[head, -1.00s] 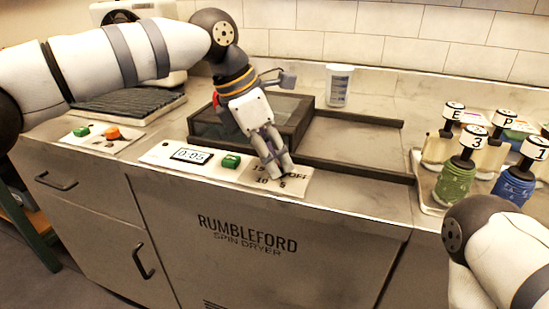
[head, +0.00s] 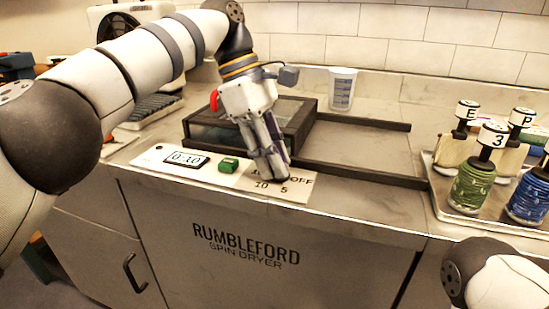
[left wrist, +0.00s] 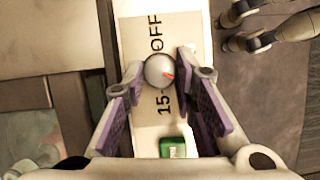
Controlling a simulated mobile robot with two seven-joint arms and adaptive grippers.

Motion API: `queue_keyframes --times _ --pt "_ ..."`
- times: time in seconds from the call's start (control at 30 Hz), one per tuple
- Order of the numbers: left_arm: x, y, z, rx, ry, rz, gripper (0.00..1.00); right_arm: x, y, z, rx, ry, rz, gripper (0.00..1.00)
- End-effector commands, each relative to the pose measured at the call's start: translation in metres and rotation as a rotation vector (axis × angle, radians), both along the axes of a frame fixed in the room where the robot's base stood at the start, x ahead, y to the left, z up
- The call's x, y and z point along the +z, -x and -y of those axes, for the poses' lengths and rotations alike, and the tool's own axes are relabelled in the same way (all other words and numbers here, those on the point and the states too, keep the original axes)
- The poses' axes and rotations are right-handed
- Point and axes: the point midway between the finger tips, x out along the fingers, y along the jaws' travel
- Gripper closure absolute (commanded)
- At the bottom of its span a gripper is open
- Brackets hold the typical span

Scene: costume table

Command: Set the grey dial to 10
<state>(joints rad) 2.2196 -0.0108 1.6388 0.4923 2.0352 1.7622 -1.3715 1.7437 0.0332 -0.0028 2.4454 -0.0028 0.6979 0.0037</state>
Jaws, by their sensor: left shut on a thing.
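The grey dial (left wrist: 156,67) is round with a red pointer and sits between my left gripper's fingertips, seen in the left wrist view. The pointer aims right and slightly down there; 15 and OFF show, while the finger hides the other numbers. In the head view my left gripper (head: 277,178) is shut on the dial and hides it. The label plate (head: 220,179) shows 10 and 5 in front of the fingertips. The display (head: 187,159) reads 0:10, left of a green button (head: 228,165). My right gripper is out of view; part of that arm shows bottom right.
A dark-framed glass lid (head: 298,125) lies just behind the gripper. A white cup (head: 341,90) stands at the back.

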Motion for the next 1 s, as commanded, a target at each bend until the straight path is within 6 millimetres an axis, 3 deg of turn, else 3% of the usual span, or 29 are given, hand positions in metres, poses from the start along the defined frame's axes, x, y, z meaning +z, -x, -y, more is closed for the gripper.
queue_keyframes --times 0.6,0.63,0.7,1.0 --pt "-0.0033 0.001 0.0007 -0.04 -0.005 -0.006 1.0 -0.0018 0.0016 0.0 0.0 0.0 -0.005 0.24" --pt "-0.0033 0.001 0.0006 -0.039 -0.005 -0.006 0.68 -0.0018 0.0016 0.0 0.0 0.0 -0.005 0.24" --pt "-0.003 0.0009 0.0005 -0.039 -0.005 -0.006 0.55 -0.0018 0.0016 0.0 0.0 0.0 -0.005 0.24" --pt "-0.0013 0.0001 0.0003 -0.036 -0.002 -0.003 0.55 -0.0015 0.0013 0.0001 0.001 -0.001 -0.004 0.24"
